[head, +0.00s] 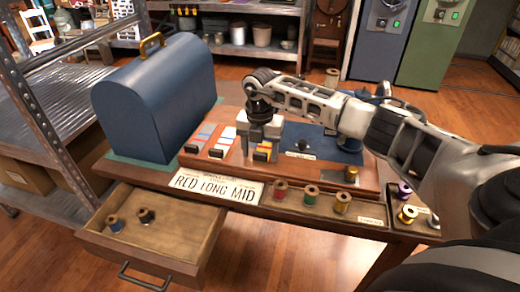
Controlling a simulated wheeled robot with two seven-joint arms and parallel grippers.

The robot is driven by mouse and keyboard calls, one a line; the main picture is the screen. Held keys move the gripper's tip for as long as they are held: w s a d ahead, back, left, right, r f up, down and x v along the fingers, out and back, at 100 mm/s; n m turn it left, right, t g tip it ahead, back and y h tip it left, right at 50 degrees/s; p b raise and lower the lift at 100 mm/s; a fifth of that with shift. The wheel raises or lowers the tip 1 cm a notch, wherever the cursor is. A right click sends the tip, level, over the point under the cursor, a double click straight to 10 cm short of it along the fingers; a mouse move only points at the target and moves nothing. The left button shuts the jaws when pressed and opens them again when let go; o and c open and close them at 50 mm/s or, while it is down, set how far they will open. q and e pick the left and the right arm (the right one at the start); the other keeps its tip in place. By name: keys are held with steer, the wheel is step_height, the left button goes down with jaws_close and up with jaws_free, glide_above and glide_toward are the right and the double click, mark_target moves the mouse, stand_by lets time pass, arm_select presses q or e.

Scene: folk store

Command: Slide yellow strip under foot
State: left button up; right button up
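The yellow strip (270,147) lies on the wooden board (335,187), at the right end of a row of coloured strips. It has a black block at its near end. My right gripper (262,150) points down over this strip from the right. Its fingers look apart, one on each side of the strip, and I see no clear grip on it. The gripper hides the strip's far part. I cannot make out the foot; the arm covers part of the board behind. My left gripper is not in view.
A blue domed case (155,100) stands left of the board. Blue and red-white strips lie to the left. A plate reading "RED LONG MID" (217,186) and several thread spools (311,195) line the front. An open drawer (150,240) juts out below.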

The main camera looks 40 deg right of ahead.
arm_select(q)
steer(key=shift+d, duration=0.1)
arm_select(e)
steer(key=shift+w+d+r, duration=0.25)
steer(key=shift+d+r, duration=0.05)
steer(key=shift+d, duration=0.15)
steer(key=shift+w+r, duration=0.1)
steer(key=shift+r, duration=0.7)
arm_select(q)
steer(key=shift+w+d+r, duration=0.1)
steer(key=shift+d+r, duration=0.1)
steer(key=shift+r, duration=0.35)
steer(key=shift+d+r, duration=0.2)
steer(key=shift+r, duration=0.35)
arm_select(e)
step_height(320, 180, up, 14)
steer(key=shift+s+a, duration=0.35)
steer(key=shift+a, duration=0.1)
steer(key=shift+f, duration=0.15)
